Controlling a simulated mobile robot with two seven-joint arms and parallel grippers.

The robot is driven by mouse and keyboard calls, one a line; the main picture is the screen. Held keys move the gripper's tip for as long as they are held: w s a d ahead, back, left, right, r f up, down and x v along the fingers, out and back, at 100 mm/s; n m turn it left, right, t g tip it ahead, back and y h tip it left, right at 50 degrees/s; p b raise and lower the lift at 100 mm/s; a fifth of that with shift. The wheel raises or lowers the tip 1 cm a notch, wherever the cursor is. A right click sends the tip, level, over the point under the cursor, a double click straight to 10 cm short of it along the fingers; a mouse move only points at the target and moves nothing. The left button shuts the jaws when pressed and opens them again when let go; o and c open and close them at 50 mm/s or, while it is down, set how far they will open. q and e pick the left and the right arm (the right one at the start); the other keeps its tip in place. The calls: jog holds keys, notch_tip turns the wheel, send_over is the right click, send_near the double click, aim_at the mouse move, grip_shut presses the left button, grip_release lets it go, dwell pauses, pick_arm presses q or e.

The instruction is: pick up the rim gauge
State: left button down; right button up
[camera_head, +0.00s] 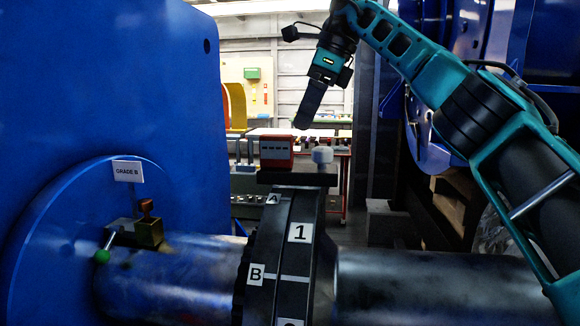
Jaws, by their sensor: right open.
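The rim gauge appears to be the small red box (276,152) with a dark display face. It stands upright on a dark plate (298,178) on top of the black coupling rim (285,250). A light grey knob (322,155) stands on the same plate just right of the box. My right gripper (305,118) hangs above and slightly right of the red box, fingers pointing down and a little left. It is open and empty, apart from the box. Its fingers overlap in this view, so the gap between them is hidden. My left gripper is not in view.
A big blue housing (110,80) fills the left. The dark shaft (430,285) runs right below my right arm. A workbench (300,140) stands behind.

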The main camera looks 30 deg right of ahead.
aim_at(289, 162)
jog(key=x, duration=0.5)
jog(key=shift+f, duration=0.25)
jog(key=shift+d+x, duration=0.2)
jog(key=shift+x, duration=2.45)
jog(key=shift+f, duration=0.15)
jog(key=c, duration=1.8)
grip_shut()
notch_tip(289, 162, up, 10)
jog(key=shift+f, duration=0.2)
jog(key=shift+r, duration=0.3)
